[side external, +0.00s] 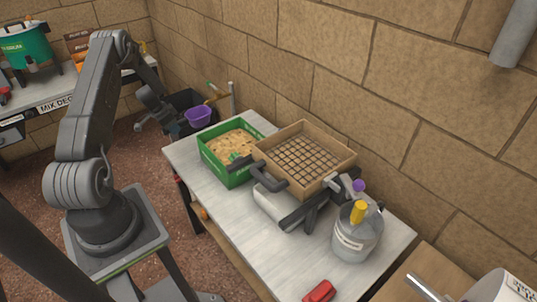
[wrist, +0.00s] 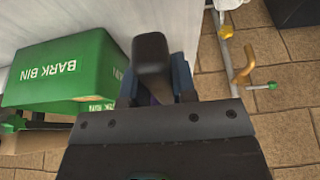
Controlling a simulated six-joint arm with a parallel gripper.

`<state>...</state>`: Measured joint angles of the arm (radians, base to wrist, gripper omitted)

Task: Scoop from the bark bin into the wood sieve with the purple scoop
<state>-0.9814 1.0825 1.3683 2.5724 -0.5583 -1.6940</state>
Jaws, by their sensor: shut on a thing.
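My gripper (side external: 174,126) is shut on the handle of the purple scoop (side external: 198,116). It holds the scoop in the air just past the far left end of the table. In the wrist view the dark handle (wrist: 151,52) stands between the two fingers (wrist: 156,85); the bowl is mostly hidden there. The green bark bin (side external: 223,171) sits on the table to the right of the scoop, with pale tan chips (side external: 232,143) inside. It also shows upside down in the wrist view (wrist: 65,65). The square wood sieve (side external: 327,178) with a dark mesh stands right of the bin.
The sieve rests above a grey stand (side external: 290,210) on the white table (side external: 240,210). A grey jug with a yellow cap (side external: 355,238) and a red item (side external: 320,292) are near the table's front end. A brick wall (side external: 330,70) runs close behind.

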